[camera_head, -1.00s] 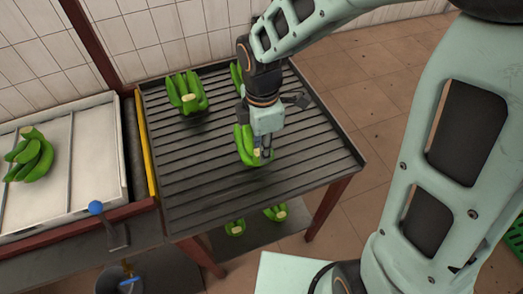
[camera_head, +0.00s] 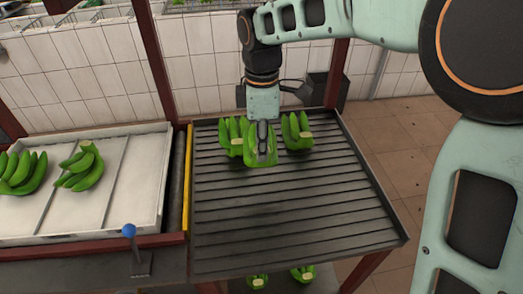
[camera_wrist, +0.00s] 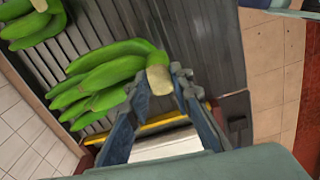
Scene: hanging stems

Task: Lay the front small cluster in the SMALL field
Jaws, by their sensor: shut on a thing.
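A green banana cluster (camera_head: 261,154) hangs in my gripper (camera_head: 262,130), over the back part of the slatted dark table in the head view. In the wrist view, its pale cut crown (camera_wrist: 158,79) sits between the fingertips of my gripper (camera_wrist: 160,92), and its fingers (camera_wrist: 105,68) stretch left. The gripper is shut on it. Its height above the slats is hard to tell. The white sorting tray (camera_head: 118,205), split by thin dividers, stands at the left. No field label is readable, so I cannot tell which field is SMALL.
Another cluster (camera_head: 229,129) is just behind the held one, partly hidden; one more (camera_head: 298,130) lies right of it. Two clusters (camera_head: 20,172) (camera_head: 82,168) lie in the tray. The table's front (camera_head: 290,220) is clear.

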